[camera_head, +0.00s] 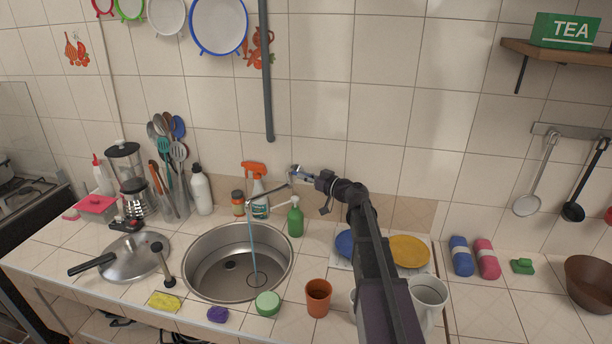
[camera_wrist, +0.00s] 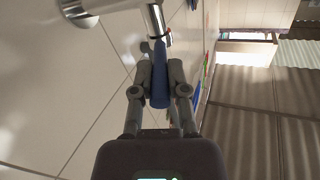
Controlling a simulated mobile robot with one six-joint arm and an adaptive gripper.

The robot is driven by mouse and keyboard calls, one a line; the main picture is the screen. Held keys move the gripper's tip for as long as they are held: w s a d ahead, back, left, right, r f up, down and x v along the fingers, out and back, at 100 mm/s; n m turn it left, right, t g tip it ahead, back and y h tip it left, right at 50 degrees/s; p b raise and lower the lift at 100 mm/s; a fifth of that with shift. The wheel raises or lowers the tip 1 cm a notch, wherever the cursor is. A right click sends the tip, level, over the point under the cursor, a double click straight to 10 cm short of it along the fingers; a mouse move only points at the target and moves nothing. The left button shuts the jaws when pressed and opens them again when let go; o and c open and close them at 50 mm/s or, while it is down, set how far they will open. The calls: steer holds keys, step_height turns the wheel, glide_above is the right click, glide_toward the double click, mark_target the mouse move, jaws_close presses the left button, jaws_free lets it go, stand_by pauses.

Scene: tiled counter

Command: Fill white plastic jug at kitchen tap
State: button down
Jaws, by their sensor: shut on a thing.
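A white jug (camera_head: 430,291) stands on the counter at the right, partly hidden behind my arm. The metal tap (camera_head: 270,200) is on the wall above the round steel sink (camera_head: 205,262). A thin bluish stream of water (camera_head: 254,250) falls from its spout into the sink, with no vessel under it. My gripper (camera_head: 312,179) is at the tap's right end, by the wall. In the wrist view its two fingers (camera_wrist: 160,78) are shut on the blue tap handle (camera_wrist: 159,88), with the chrome pipe (camera_wrist: 155,20) just above it.
A terracotta cup (camera_head: 318,297) and a green round tub (camera_head: 268,303) stand at the sink's front right. A green bottle (camera_head: 295,217) and an orange-topped spray bottle (camera_head: 258,195) stand behind the sink. Blue and yellow plates (camera_head: 409,251) are near my arm. A pot lid (camera_head: 135,257) lies left.

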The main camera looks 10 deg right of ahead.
steer(key=m+t+h, duration=0.1)
steer(key=s+a+m+h, duration=0.1)
steer(key=shift+a+t+h, duration=0.15)
steer(key=shift+t+h, duration=0.15)
steer(key=shift+t, duration=0.1)
steer(key=shift+a+m+t+h, duration=0.2)
steer(key=shift+m+t+h, duration=0.15)
steer(key=shift+m+h, duration=0.25)
steer(key=shift+a+m+t+h, duration=0.15)
steer(key=shift+m+t+h, duration=0.25)
steer(key=shift+h, duration=0.4)
steer(key=c, duration=0.6)
jaws_free()
steer(key=shift+c, duration=0.2)
steer(key=shift+s, duration=0.1)
steer(key=v, duration=1.2)
steer(key=shift+a+r, duration=0.1)
